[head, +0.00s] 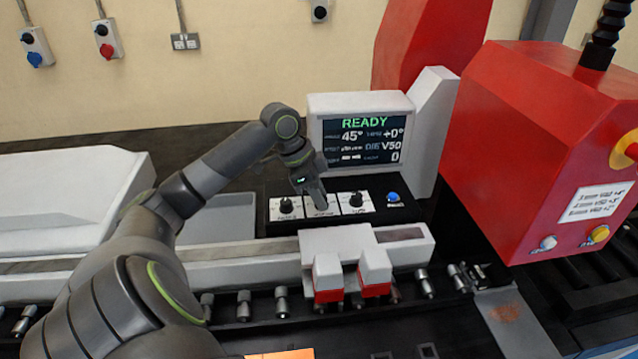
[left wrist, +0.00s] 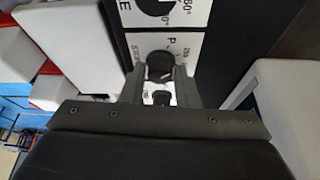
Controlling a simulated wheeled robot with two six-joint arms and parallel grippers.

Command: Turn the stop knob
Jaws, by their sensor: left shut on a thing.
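The control panel carries a row of black knobs on white plates, below the display. My left gripper (head: 319,203) points down at the middle plate, between the left knob (head: 286,205) and the right knob (head: 355,200), and hides what is there in the head view. In the left wrist view, the fingers of the left gripper (left wrist: 161,80) are closed on either side of a black knob (left wrist: 159,64) with a pale pointer mark. The label beside it is partly hidden, with a "P" readable, so it is likely the stop knob. My right gripper is not in view.
The display (head: 362,138) reads READY, 45° and +0°. A blue button (head: 393,197) is right of the knobs. A white bending block (head: 340,245) with red-based clamps stands in front. A large red housing (head: 545,150) stands at the right.

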